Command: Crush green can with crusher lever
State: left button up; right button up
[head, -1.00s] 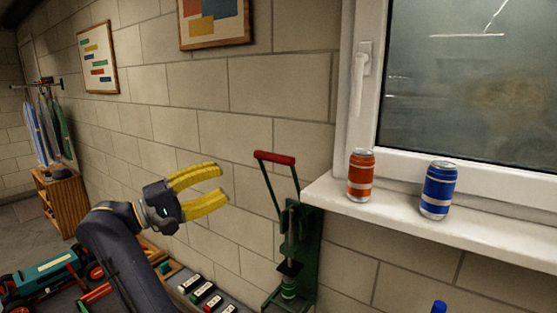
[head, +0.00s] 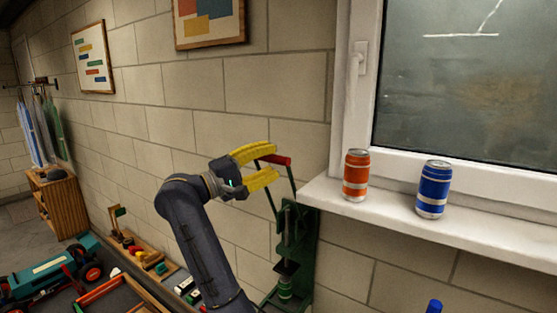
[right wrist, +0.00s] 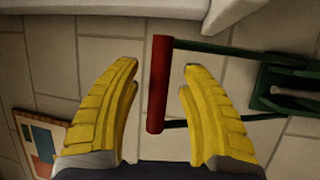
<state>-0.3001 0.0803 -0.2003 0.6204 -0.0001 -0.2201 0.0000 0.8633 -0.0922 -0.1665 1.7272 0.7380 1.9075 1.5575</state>
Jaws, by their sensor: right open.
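The green crusher (head: 307,235) stands against the wall below the window sill. Its lever is raised, with a red handle (head: 284,161) at the top. The green can (head: 285,288) stands upright low in the crusher and looks uncrushed. My right gripper (head: 275,160) is open at the handle, its yellow fingers above and below it in the head view. In the right wrist view the red handle (right wrist: 158,85) lies between the two open fingers (right wrist: 162,66), with a gap on each side. I cannot tell whether it is fully inside the grasp. My left gripper is not in view.
An orange can (head: 356,175) and a blue can (head: 433,189) stand on the white window sill (head: 400,212), right of the crusher. A blue bottle top (head: 434,306) shows at the bottom edge. A toy car (head: 45,275) and several small items lie at lower left.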

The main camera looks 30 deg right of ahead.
jog(key=shift+d+r, duration=0.1)
jog(key=shift+d, duration=0.45)
jog(key=shift+c, duration=0.3)
grip_shut()
